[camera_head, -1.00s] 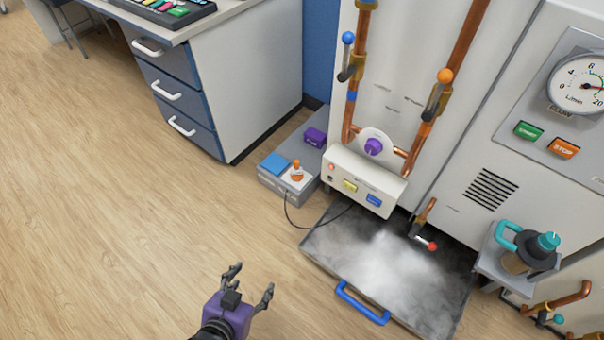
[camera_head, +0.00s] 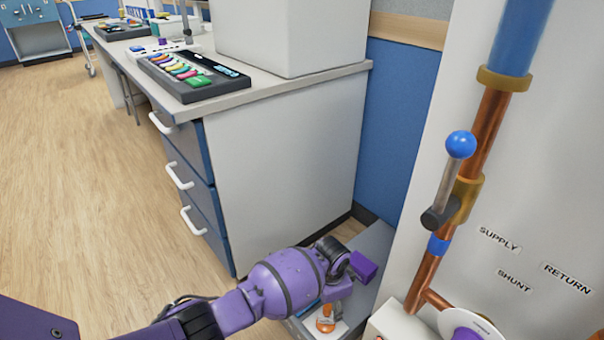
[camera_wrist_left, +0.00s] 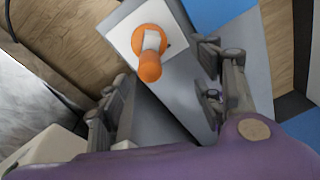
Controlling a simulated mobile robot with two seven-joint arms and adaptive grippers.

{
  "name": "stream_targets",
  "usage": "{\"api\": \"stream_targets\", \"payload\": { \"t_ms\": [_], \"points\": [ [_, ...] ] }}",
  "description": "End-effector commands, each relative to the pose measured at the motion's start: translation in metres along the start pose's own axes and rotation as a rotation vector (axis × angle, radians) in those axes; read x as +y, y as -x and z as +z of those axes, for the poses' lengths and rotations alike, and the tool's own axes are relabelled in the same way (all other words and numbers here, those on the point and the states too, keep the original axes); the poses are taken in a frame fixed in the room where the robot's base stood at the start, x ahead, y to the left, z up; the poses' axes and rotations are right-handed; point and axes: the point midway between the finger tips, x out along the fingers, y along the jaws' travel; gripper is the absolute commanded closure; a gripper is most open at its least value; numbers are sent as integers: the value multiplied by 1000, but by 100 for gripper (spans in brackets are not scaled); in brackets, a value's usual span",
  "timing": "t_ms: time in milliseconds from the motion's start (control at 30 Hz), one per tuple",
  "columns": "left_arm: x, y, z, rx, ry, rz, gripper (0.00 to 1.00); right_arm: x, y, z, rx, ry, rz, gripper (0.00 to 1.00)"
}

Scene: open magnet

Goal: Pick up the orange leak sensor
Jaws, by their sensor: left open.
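The orange leak sensor (camera_head: 326,320) stands on a white square plate on a low grey ledge, at the bottom of the head view. In the left wrist view the sensor (camera_wrist_left: 151,55) has a round orange base, a pale middle and an orange knob towards the camera. My left gripper (camera_head: 338,284) reaches in from the left, just above the sensor. Nothing is held. Contact with the sensor is not visible. My right gripper is not in view.
The grey ledge (camera_head: 374,240) lies between a desk cabinet (camera_head: 285,170) and the pale machine panel (camera_head: 530,215). Copper pipe (camera_head: 478,150) with a blue-knobbed valve (camera_head: 460,145) rises at the right. A blue pad (camera_wrist_left: 207,12) adjoins the white plate. Open wooden floor lies left.

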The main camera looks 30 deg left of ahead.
Motion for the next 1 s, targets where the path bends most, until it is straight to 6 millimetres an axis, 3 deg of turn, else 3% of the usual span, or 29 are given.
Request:
{"api": "stream_targets", "payload": {
  "t_ms": [133,400,567,800,1000],
  "points": [
    [12,-2,19,-80,-34,64,39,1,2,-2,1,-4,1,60],
    [15,-29,21,-86,-46,67,39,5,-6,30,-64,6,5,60],
    [15,-42,19,-84,-46,66,39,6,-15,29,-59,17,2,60],
    [17,-76,19,-85,-45,66,39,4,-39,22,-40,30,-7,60],
    [16,-77,19,-82,-46,63,39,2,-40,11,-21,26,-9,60]
  ]
}}
